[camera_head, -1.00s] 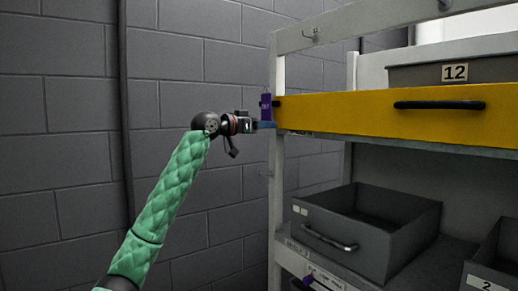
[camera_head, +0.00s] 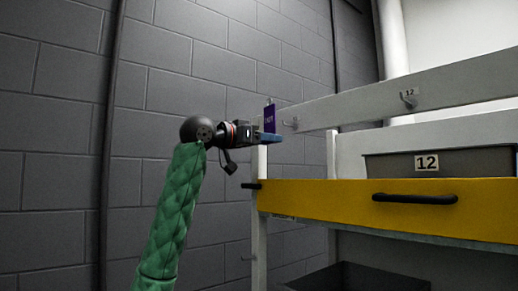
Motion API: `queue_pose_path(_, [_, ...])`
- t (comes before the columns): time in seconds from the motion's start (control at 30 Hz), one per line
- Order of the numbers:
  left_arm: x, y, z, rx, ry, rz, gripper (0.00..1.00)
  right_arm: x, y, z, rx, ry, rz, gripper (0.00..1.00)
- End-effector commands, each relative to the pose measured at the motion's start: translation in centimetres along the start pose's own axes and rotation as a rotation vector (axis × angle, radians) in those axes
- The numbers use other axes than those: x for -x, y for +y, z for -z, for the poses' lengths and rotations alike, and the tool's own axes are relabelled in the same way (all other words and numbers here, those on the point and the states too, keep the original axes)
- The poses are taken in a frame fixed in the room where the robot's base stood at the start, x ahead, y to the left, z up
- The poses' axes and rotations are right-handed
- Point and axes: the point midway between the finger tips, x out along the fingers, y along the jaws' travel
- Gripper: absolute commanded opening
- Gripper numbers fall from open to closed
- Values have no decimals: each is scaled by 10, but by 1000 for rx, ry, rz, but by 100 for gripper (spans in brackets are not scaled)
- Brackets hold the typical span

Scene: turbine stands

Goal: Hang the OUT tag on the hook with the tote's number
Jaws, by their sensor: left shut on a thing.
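My left gripper (camera_head: 270,138) is shut on the purple OUT tag (camera_head: 269,117), which stands upright above the fingers; its lettering is too small to read surely. The grey tote (camera_head: 483,163) has a label 12 and sits on the shelf behind the yellow front. A hook (camera_head: 407,100) with a small 12 plate is on the pale top rail, to the right of and apart from the tag. Another hook (camera_head: 291,123) is on the rail close to the right of the tag; no number is readable there. My right gripper is not in view.
The yellow front (camera_head: 330,198) with a black handle (camera_head: 415,198) spans the rack below the rail (camera_head: 450,88). A dark tote (camera_head: 350,278) shows at the bottom. A grey block wall (camera_head: 60,150) stands behind my left arm. The space before the rail is clear.

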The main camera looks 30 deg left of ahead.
Motion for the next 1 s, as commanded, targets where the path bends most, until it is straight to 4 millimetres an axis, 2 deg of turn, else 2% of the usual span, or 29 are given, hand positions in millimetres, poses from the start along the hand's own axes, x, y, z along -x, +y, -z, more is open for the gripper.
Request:
queue_pose_path(0.17, [-8,10,-21,1,-2,22,9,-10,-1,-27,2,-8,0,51])
queue_pose_path(0.33, [-9,7,-40,0,-2,70,9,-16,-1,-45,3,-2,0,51])
queue_pose_path(0.6, [-7,-4,-63,0,-1,127,9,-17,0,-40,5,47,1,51])
queue_pose_path(1.0, [-16,-4,-62,0,-1,126,9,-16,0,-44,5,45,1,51])
